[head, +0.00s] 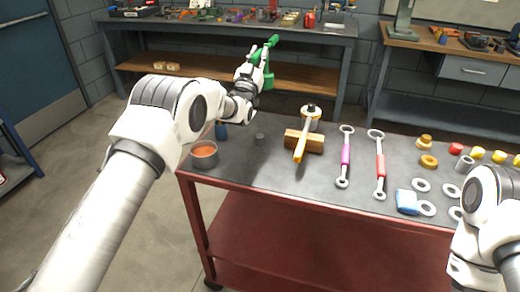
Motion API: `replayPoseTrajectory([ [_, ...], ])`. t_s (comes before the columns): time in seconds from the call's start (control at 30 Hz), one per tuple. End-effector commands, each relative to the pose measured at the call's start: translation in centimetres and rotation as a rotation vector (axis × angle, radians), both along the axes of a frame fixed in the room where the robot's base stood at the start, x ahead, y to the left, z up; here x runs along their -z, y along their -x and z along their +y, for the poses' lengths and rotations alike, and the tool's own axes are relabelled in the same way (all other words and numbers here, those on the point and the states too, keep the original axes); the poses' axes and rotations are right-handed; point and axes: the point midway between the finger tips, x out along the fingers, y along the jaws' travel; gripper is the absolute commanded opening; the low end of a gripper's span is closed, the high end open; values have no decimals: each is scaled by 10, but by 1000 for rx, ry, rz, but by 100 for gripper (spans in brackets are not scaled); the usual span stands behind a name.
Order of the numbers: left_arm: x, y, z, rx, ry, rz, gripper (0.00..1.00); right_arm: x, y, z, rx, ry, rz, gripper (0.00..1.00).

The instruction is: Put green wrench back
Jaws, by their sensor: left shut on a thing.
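The green wrench (272,41) is held up above the far left part of the red table (222,178). My left gripper (262,64) is shut on it, with the fingers partly covering the wrench. The wrench is tilted, with one end pointing up and to the right, and is apart from the table. A purple wrench (345,158) and a red wrench (380,166) lie side by side on the tabletop. My right arm comes in at the right edge; its gripper is not in the picture.
A wooden block (304,140) with a yellow-handled tool (300,150) is near the middle. A cluttered workbench (230,27) stands behind.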

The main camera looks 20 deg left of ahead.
Motion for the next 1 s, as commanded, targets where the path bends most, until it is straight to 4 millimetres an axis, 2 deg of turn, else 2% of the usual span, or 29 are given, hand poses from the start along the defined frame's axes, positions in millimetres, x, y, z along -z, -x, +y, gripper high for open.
replayPoseTrajectory([
  [0.03, 15, 0, 0, 0, 0, -5, 0, 17, 0, 0, 0, 0, 0, 54],
  [0.23, 47, 0, 0, 0, 0, -5, 0, 50, 0, 0, 0, 0, 0, 54],
  [0.33, 57, 0, 0, 0, 0, -6, 0, 60, 0, 0, 0, 0, 0, 54],
  [0.47, 57, 7, -1, 0, 0, -5, 0, 59, 0, 0, 0, 0, 0, 54],
  [0.57, 56, 23, -3, 0, 0, -3, 0, 55, 0, 0, 0, 0, 0, 54],
  [0.67, 59, 48, -7, 1, 0, -1, 0, 52, 0, 0, 0, 0, 0, 54],
  [1.0, 69, 141, -21, 0, -1, -3, 0, 44, 0, 0, 0, 0, 0, 54],
])
